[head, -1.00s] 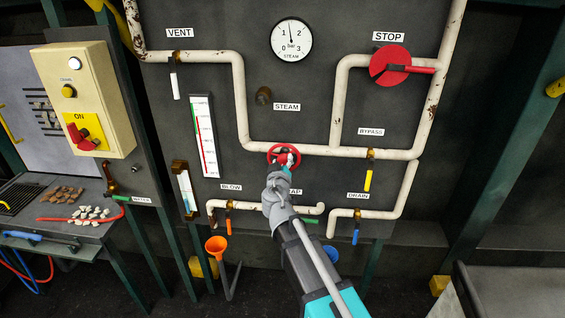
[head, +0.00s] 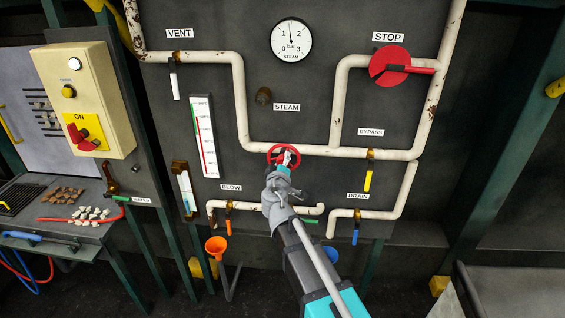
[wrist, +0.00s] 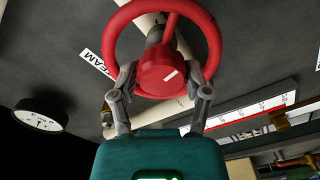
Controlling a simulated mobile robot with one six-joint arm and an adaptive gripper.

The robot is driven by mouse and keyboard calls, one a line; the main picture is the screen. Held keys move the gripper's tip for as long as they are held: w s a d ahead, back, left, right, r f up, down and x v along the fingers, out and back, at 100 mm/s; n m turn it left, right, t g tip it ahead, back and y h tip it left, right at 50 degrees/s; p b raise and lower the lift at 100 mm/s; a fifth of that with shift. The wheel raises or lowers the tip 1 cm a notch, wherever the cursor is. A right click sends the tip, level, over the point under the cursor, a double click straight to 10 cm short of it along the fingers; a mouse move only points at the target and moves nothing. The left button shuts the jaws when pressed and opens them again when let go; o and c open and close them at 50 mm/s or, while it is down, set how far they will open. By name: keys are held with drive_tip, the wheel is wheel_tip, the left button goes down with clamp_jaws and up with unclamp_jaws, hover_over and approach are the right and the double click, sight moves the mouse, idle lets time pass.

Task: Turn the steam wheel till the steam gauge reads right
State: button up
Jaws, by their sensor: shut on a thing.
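The red steam wheel (head: 284,154) sits on the white pipe below the STEAM label (head: 287,107). It also shows large in the wrist view (wrist: 204,30), with a white mark on its red hub (wrist: 168,68). My gripper (wrist: 160,85) has its two fingers closed on either side of the hub. In the head view my gripper (head: 284,166) covers the lower part of the wheel. The round steam gauge (head: 291,40) is above, its needle pointing almost straight up, between 1 and 2 bar. The gauge also shows dark and tilted in the wrist view (wrist: 38,116).
A red STOP disc with a lever (head: 389,66) is at upper right. White pipes (head: 330,150) run across the panel. Small valve levers, including the yellow bypass lever (head: 367,181), stand near the wheel. A yellow switch box (head: 85,100) is at left.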

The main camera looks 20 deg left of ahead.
drive_tip(key=shift+w+a+r, duration=0.1)
drive_tip(key=shift+w, duration=0.3)
drive_tip(key=o, duration=0.9)
drive_tip(key=shift+c, duration=0.2)
drive_tip(key=shift+o, duration=1.1)
drive_tip(key=shift+f, duration=0.2)
drive_tip(key=shift+s, duration=0.2)
drive_tip(key=v, duration=1.1)
drive_tip(key=shift+s+d, duration=0.25)
drive_tip(key=shift+s, duration=0.1)
